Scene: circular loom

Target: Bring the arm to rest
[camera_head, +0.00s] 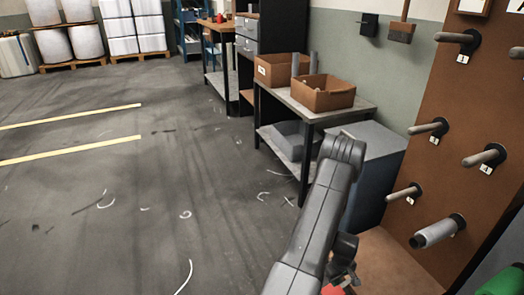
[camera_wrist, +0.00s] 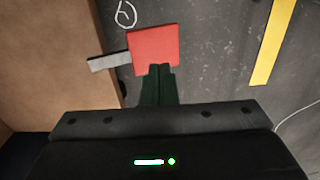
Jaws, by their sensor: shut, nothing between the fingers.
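My arm (camera_head: 317,218) reaches up from the bottom edge in the head view and bends at a grey elbow, with the wrist hanging down behind it. My gripper (camera_wrist: 158,72) shows in the wrist view, with its two dark fingers together and nothing held between them. The fingertips point toward a red square piece (camera_wrist: 153,46) with a grey bar (camera_wrist: 108,62) at its left. I cannot tell how far below the fingers it lies. In the head view the fingers are mostly hidden near the bottom edge.
A brown board (camera_head: 455,130) with several pegs stands at the right. A grey work table (camera_head: 362,109) with cardboard boxes (camera_head: 322,98) and a blue-grey cabinet (camera_head: 371,165) are beyond my arm. The floor (camera_head: 120,200) at left is open, with yellow lines and scattered white scraps.

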